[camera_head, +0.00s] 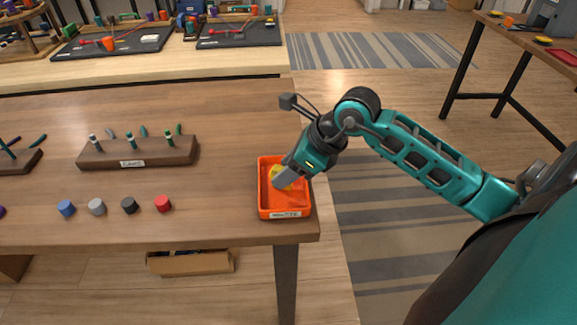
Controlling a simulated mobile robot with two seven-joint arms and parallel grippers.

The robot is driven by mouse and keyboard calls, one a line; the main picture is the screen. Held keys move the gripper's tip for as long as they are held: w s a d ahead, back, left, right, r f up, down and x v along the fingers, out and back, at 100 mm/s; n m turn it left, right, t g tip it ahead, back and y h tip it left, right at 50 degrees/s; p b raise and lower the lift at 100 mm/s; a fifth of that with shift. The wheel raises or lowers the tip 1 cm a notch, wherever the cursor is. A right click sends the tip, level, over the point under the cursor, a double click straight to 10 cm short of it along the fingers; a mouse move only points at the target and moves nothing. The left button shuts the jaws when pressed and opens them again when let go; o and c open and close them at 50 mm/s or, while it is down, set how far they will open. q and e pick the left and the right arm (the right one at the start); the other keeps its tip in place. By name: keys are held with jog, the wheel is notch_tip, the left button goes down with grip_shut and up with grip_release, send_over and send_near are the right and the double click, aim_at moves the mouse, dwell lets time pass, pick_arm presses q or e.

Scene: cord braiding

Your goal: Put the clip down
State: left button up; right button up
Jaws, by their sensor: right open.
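An orange tray (263,190) with a label on its front stands at the right end of the wooden table. A small yellow thing (277,172), perhaps the clip, shows inside the tray, partly hidden by my right gripper. My right gripper (281,181) reaches down into the tray from the upper right and is open, with its fingertips at the yellow thing. Whether the fingers touch it cannot be told. My left gripper is not in view.
A wooden rack (137,151) with several upright pegs stands left of the tray. Bare tabletop lies between rack and tray. The table's right edge is close beside the tray.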

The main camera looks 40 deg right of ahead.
jog(key=shift+r, duration=0.1)
jog(key=v, duration=1.2)
jog(key=shift+p, duration=0.45)
